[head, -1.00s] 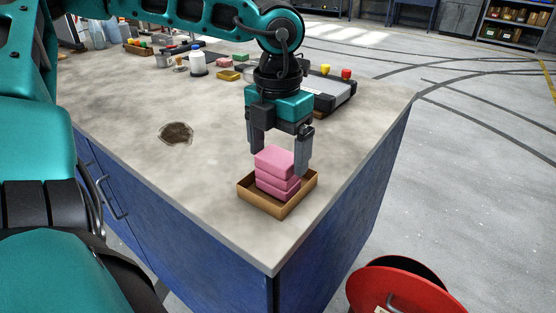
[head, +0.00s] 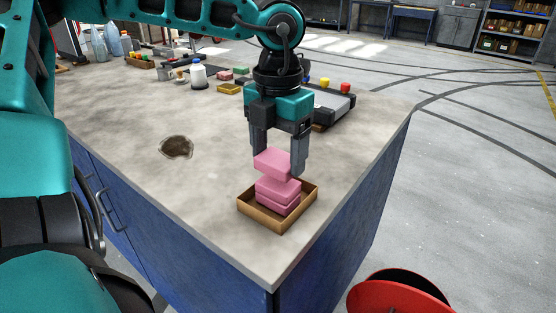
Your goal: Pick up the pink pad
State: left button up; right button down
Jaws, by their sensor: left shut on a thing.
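A pink pad (head: 272,163) is between the fingers of my left gripper (head: 279,163), which is shut on it. The pad is held slightly tilted, just above a stack of pink pads (head: 277,191). The stack lies in a shallow tan cardboard tray (head: 268,222) near the front corner of the worktop. A small gap shows between the held pad and the stack at the right; contact at the left cannot be told. My right gripper is not in view.
The grey worktop (head: 210,180) has a dark stain (head: 176,147) left of the tray. A white bottle (head: 197,74), a yellow tray (head: 230,89) and a dark case with coloured knobs (head: 335,105) stand farther back. A red reel (head: 400,297) is on the floor at front right.

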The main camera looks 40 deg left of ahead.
aim_at(278, 157)
pick_arm(q)
notch_tip(278, 157, up, 16)
jog(key=p, duration=0.1)
jog(key=shift+f+p, duration=0.25)
jog(key=shift+p, duration=0.15)
jog(key=o, duration=0.4)
jog(key=c, duration=0.3)
jog(key=shift+a+f, duration=0.1)
